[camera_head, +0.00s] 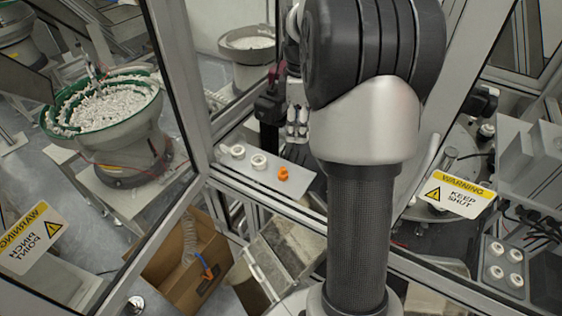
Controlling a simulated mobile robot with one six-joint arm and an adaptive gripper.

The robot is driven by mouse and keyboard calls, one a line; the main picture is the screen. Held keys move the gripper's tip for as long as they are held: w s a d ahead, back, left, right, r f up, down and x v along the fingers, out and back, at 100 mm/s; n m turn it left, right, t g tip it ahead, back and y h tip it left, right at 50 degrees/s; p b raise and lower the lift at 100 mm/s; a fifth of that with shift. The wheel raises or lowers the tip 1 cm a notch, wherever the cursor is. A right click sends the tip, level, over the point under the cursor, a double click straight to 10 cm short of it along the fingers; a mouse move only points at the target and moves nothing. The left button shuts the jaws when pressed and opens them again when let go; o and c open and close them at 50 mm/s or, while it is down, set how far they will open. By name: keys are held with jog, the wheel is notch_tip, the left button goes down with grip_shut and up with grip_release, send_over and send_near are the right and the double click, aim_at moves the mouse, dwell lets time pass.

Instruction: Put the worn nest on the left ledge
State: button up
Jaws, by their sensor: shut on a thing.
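The left ledge looks to be the pale grey plate (232,173) inside the frame at centre left. Two white ring-shaped nests stand on it, one at the left (238,151) and one beside it (259,161). I cannot tell whether either is worn. A small orange piece (283,173) stands near the plate's right end. My arm fills the centre and hides what is behind it. My gripper and anything in it do not show.
A grey block with several white rings (495,272) sits at lower right. Frame posts and panels stand close on both sides. An open cardboard box (165,268) and a green-rimmed bowl feeder (105,105) are at left.

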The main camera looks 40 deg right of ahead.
aim_at(295, 181)
notch_tip(295, 181, down, 18)
dwell(0.4)
jog(key=shift+s, duration=0.1)
jog(key=shift+f+b, duration=0.1)
jog(key=shift+b, duration=0.25)
jog(key=o, duration=1.1)
jog(key=shift+c, duration=0.2)
